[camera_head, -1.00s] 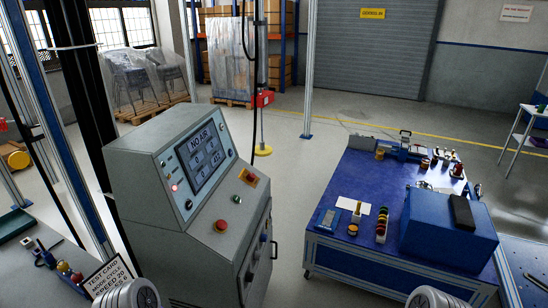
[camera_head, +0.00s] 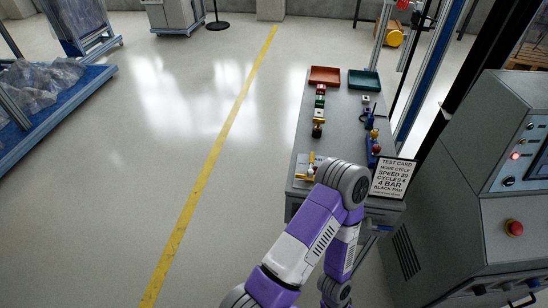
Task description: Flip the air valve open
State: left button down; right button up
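A brass-and-yellow fitting (camera_head: 311,167), which looks like the air valve, sits on a pale plate at the near left corner of the grey bench (camera_head: 345,120). Its yellow handle is small, and part of the fitting is close to or behind my arm, so I cannot tell its handle position for certain. One purple and white arm of mine rises from the bottom, bends beside the fitting and folds back down. Its gripper does not show. My other arm and gripper are out of the picture.
A test card (camera_head: 393,178) stands at the bench's near right corner. A red tray (camera_head: 324,75), a green tray (camera_head: 364,80) and several small parts occupy the bench. The grey control console (camera_head: 470,190) stands to the right. Open floor lies left, crossed by a yellow line (camera_head: 215,150).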

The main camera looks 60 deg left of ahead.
aim_at(311, 162)
jog(key=u, duration=1.7)
jog(key=k, duration=0.65)
jog(key=u, duration=0.3)
jog(key=i, duration=1.1)
jog(key=z, duration=0.35)
